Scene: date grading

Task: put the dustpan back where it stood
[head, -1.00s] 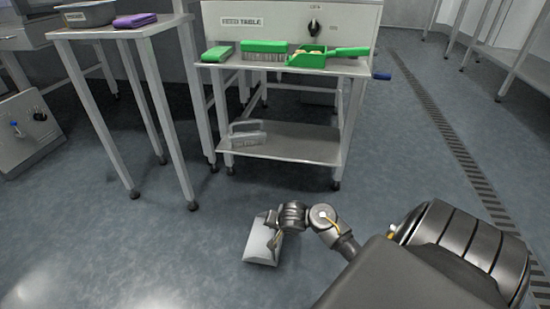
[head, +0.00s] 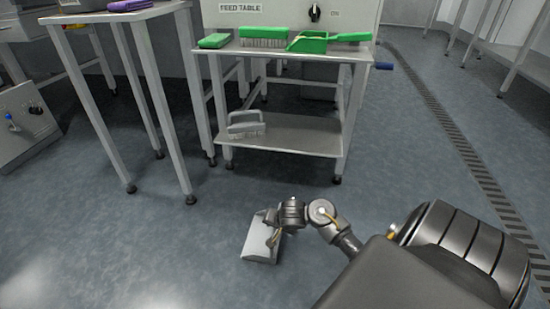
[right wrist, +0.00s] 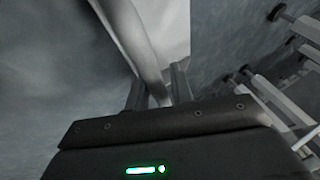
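A pale grey dustpan (head: 260,243) hangs over the floor in front of the feed table in the head view. My right gripper (head: 273,230) is at its handle. In the right wrist view, the pale handle (right wrist: 140,40) runs down between the two fingers of the right gripper (right wrist: 158,92), which look closed on it. A second dustpan, green (head: 308,43), lies on the feed table top. My left gripper is not in view.
The feed table (head: 280,52) also bears a green brush (head: 264,33) and a green block (head: 213,41). Its lower shelf (head: 300,138) holds a grey brush (head: 246,120) at the left, with bare room to the right. Another table (head: 100,17) stands left. The floor between is clear.

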